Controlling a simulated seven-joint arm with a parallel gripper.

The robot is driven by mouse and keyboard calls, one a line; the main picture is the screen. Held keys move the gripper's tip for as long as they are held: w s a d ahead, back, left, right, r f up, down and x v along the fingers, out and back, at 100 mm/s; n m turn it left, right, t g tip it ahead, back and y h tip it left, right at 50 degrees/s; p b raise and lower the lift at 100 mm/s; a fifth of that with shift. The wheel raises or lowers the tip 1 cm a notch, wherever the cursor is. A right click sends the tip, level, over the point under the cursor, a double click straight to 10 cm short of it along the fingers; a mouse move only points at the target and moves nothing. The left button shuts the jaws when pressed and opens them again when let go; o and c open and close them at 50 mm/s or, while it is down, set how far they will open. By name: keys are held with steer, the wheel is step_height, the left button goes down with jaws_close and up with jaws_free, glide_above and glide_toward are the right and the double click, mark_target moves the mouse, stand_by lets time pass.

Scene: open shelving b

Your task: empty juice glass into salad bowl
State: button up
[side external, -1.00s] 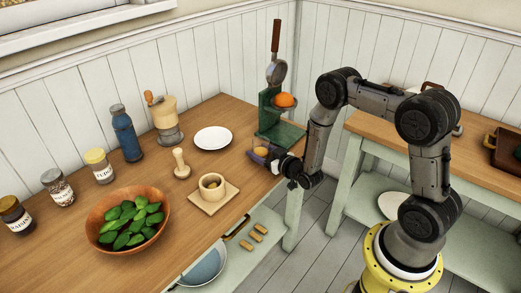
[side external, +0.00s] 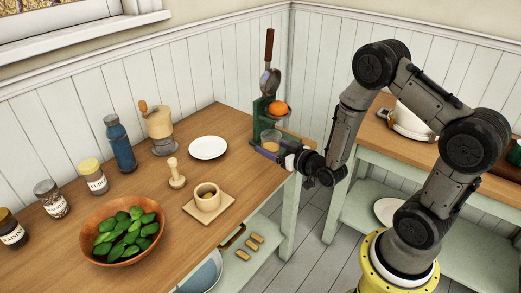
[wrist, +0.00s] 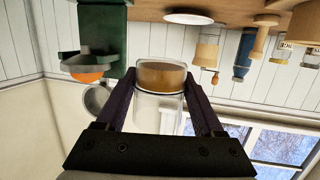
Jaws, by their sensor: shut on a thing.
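My gripper (side external: 268,152) is shut around a clear juice glass (side external: 271,144), beside the green juice press at the back of the table. In the wrist view, whose picture is upside down, the glass (wrist: 160,100) sits between the two dark fingers of my gripper (wrist: 164,100). Orange-brown juice (wrist: 162,74) fills its lower part. The glass looks upright. The wooden salad bowl (side external: 115,262) with green leaves (side external: 125,235) stands at the front left of the table, well away from the glass.
The green press (side external: 261,118) holds an orange (side external: 277,108). A white plate (side external: 208,147), a wooden pestle (side external: 176,175) and a cup (side external: 207,198) on a square board stand between glass and bowl. A grinder (side external: 160,130), blue bottle (side external: 121,145) and several jars line the back.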

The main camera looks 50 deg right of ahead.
mark_target(280, 140)
steer(key=v, duration=0.2)
steer(key=r+v, duration=0.1)
steer(key=v, duration=0.4)
steer(key=shift+w+r, duration=0.2)
steer(key=shift+r, duration=0.05)
